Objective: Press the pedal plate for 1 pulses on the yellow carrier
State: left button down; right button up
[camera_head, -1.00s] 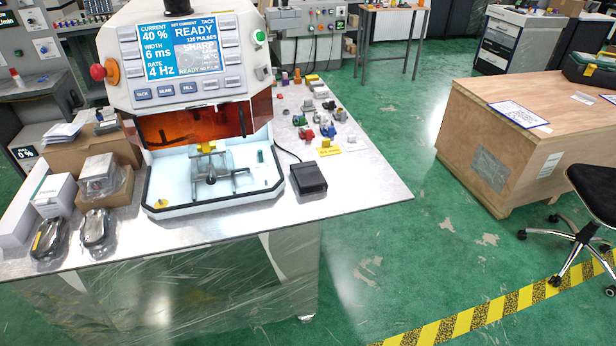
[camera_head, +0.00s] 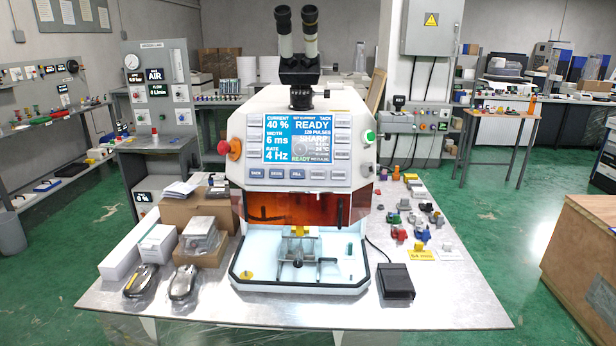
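The black pedal plate (camera_head: 397,281) lies on the metal table to the right of the white welding machine (camera_head: 265,110), with a cable running back from it. A yellow piece (camera_head: 299,232), which may be the yellow carrier, sits in the machine's lit chamber on a grey fixture, partly behind the amber shield (camera_head: 270,205). The machine's screen (camera_head: 298,139) reads READY, TACK, 120 PULSES, 40 %, 6 ms, 4 Hz, SHARP. Neither of my grippers shows in the head view.
The metal table (camera_head: 440,305) has boxes (camera_head: 200,240) and two wrapped mouse-shaped items on its left. Several small coloured parts and a yellow label (camera_head: 422,254) lie at the right. A wooden crate (camera_head: 585,250) stands on the right; green floor lies between.

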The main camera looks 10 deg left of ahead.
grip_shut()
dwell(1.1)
